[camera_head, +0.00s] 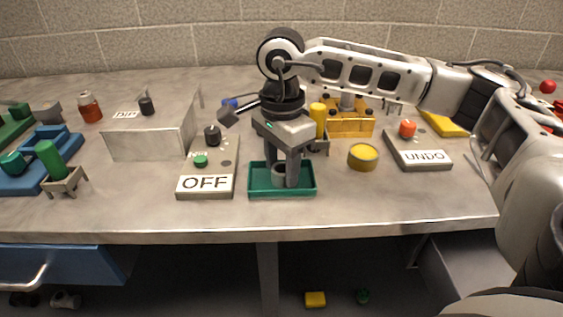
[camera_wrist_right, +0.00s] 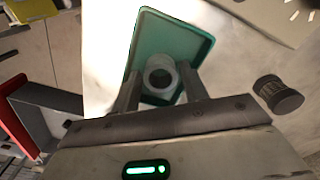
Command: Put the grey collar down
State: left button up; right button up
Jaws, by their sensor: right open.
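The grey collar (camera_head: 278,177) is a short ring in the green tray (camera_head: 255,191) near the table's front edge. In the right wrist view the collar (camera_wrist_right: 161,62) shows its round dark opening, and the tray (camera_wrist_right: 195,42) lies under it. My right gripper (camera_head: 283,180) points down over the tray. Its two fingers are apart, one on each side of the collar. I cannot tell whether they touch it. The fingers partly hide the collar in the head view. My left gripper is not in view.
An OFF panel (camera_head: 206,184) with a black knob stands left of the tray. A yellow round piece (camera_head: 363,157) and an UNDO panel (camera_head: 426,160) stand to the right. A grey box (camera_head: 152,140) is further left. Bare table lies right of the tray, along the front.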

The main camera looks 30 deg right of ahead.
aim_at(281, 169)
jog(key=shift+r, duration=0.7)
notch_tip(281, 169, up, 11)
jog(key=shift+r+p, duration=0.1)
jog(key=shift+p, duration=0.25)
